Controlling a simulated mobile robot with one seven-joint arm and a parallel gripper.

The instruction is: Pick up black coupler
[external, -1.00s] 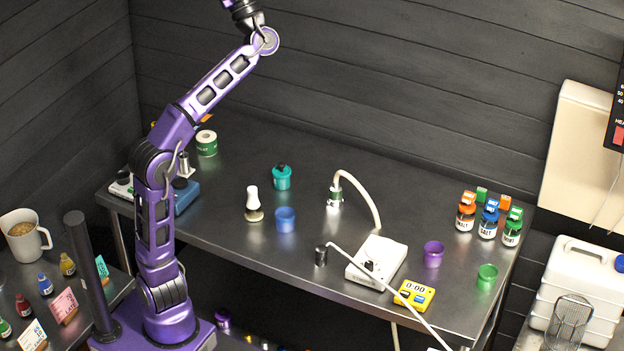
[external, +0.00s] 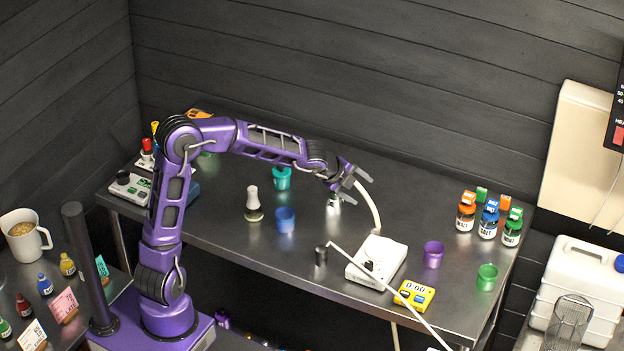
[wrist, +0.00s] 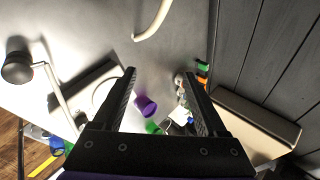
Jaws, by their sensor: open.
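The black coupler (external: 321,256) stands upright on the steel table near its front edge, with a white hose running from it to the right. In the wrist view the black coupler (wrist: 17,67) is at the far left, outside the space between the fingers. My gripper (external: 361,187) is open and empty, above the table behind and to the right of the coupler. Its two dark fingers (wrist: 158,75) are spread apart in the wrist view. A second hose end (external: 334,200) is partly hidden beneath my gripper, with a cream hose (external: 375,207) curving from it.
A white box device (external: 378,258) and a yellow timer (external: 415,295) lie right of the coupler. A blue cup (external: 285,219), purple cup (external: 433,253) and green cup (external: 487,277) stand nearby. Several bottles (external: 488,222) are at the right. Table around the coupler's left is clear.

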